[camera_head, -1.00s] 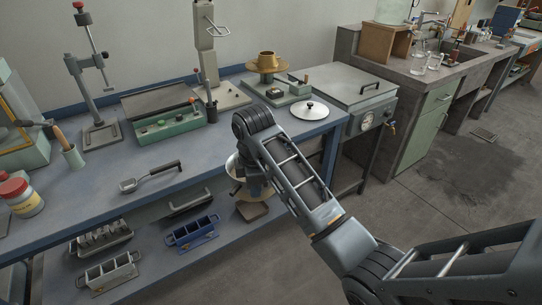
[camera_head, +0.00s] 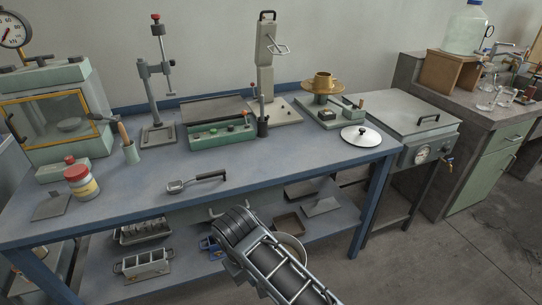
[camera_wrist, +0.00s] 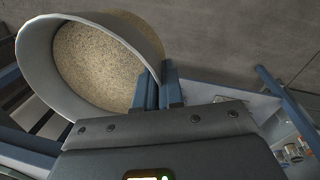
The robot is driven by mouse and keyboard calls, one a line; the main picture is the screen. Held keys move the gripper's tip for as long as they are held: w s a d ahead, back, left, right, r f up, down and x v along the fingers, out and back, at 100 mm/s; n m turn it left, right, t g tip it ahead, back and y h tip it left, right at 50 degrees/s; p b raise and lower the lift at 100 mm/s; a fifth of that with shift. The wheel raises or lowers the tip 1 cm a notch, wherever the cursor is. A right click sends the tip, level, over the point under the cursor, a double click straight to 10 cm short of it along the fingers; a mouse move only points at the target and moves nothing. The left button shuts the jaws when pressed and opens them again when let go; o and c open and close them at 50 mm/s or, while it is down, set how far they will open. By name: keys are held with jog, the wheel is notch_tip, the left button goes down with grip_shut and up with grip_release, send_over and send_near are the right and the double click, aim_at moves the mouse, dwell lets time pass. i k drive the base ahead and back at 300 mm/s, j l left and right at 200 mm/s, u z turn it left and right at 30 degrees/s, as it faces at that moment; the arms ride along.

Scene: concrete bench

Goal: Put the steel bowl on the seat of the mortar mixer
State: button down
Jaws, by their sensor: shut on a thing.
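The steel bowl (camera_wrist: 48,62) fills the upper left of the wrist view, with sandy material inside. My gripper (camera_wrist: 160,80) is shut on its rim, one finger on each side of the wall. In the head view only part of the bowl (camera_head: 294,246) shows beside my arm, in front of the bench; my fingers are hidden there. What looks like the mortar mixer (camera_head: 265,65), a tall grey machine with a column and flat base, stands at the back of the bench. Its base (camera_head: 285,114) shows nothing resting on it. The bowl is apart from it.
The blue bench (camera_head: 260,165) carries a scoop (camera_head: 197,181), a green box with levers (camera_head: 220,133), a brass-topped flow table (camera_head: 323,88) and a round lid (camera_head: 361,135). A grey cabinet (camera_head: 410,110) stands right. The bench front centre is mostly clear.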

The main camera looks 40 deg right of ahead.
aim_at(278, 114)
jog(key=l+u, duration=0.2)
jog(key=l, duration=0.3)
jog(key=l+u, duration=0.2)
jog(key=l, duration=0.3)
jog(key=k+l+u, duration=0.2)
jog(key=l, duration=0.25)
jog(key=l+u, duration=0.2)
jog(key=l, duration=0.3)
